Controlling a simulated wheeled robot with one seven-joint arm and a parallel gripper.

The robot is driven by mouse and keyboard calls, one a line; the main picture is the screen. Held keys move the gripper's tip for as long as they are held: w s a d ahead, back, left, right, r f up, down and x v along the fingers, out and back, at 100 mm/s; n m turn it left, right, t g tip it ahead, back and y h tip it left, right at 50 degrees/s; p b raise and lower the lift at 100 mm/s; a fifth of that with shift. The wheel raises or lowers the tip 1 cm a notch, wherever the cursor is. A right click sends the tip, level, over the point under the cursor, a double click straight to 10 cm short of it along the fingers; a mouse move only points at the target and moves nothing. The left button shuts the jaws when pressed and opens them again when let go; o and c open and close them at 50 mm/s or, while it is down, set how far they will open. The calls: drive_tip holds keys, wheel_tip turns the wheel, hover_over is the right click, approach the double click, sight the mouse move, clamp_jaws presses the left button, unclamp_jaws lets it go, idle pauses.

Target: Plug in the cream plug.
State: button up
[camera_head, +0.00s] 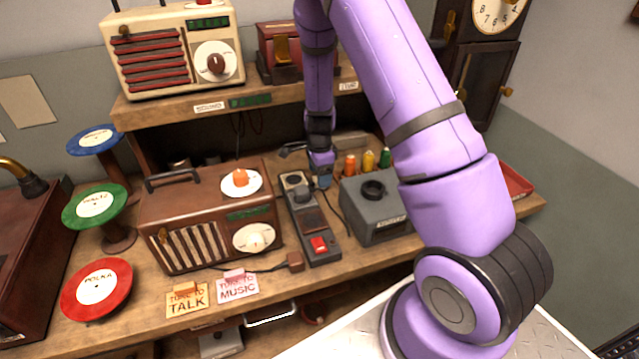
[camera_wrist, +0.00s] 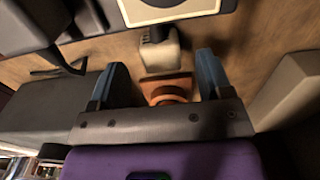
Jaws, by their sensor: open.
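A small cream block with a ribbed dark end, which looks like the cream plug (camera_wrist: 160,54), lies on the wooden bench in the wrist view. My gripper (camera_wrist: 160,63) is open, with its two blue fingers on either side of the plug in the picture; contact cannot be told. In the head view my gripper (camera_head: 321,181) points down behind the power strip (camera_head: 326,252), and the plug is not clearly seen there.
A grey box (camera_head: 371,223) stands right of the strip, a brown radio (camera_head: 205,225) left. A brown plug (camera_head: 295,262) lies before the strip. A reddish-brown piece (camera_wrist: 167,89) lies close to the cream plug. A shelf with a cream radio (camera_head: 178,50) is above the bench.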

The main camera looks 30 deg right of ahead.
drive_tip(key=shift+f, duration=1.65)
drive_tip(key=shift+c, duration=0.4)
drive_tip(key=c, duration=0.9)
